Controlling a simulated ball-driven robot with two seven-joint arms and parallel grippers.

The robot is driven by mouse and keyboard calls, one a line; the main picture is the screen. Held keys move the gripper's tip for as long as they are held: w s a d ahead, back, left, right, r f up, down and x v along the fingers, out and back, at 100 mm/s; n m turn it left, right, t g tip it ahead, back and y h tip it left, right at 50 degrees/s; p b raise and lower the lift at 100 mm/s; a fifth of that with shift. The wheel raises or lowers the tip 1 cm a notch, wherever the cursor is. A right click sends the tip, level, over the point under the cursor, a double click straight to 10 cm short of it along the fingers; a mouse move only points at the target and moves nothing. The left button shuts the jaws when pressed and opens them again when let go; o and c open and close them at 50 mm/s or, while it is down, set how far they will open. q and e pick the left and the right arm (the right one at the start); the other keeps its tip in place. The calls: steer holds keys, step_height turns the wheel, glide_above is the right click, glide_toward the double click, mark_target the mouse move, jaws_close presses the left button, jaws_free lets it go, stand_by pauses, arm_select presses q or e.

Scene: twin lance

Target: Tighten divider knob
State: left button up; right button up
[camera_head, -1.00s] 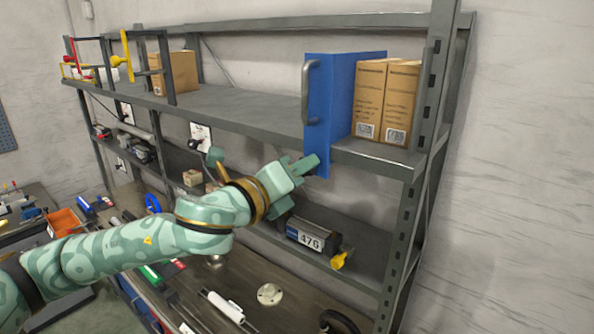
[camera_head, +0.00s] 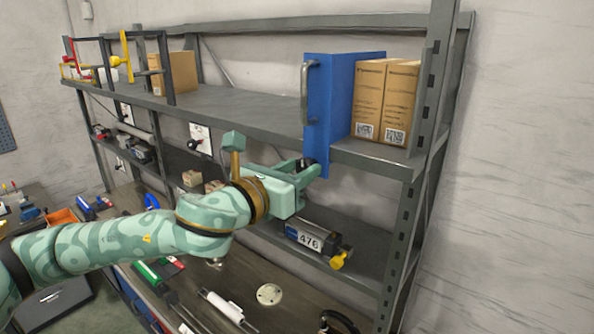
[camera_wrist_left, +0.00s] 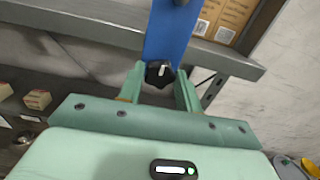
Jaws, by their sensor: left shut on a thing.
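The blue divider (camera_head: 335,105) stands upright on the upper shelf, with a grey handle on its left edge. Its lower end hangs below the shelf's front edge. The black divider knob (camera_wrist_left: 160,72) sits at the divider's lower end, with a light mark on its face. My left gripper (camera_head: 306,166) is at that lower end, under the shelf edge. In the left wrist view, the two green fingers of my left gripper (camera_wrist_left: 160,80) stand either side of the knob and are shut on it. My right gripper does not show.
Cardboard boxes (camera_head: 385,100) stand right of the divider on the upper shelf (camera_head: 240,107). A device marked 476 (camera_head: 312,238) lies on the shelf below my gripper. A dark rack upright (camera_head: 425,120) rises at the right. The upper shelf left of the divider has free room.

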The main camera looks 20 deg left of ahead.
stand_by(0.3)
arm_select(q)
steer(key=o, duration=1)
steer(key=shift+w, duration=0.1)
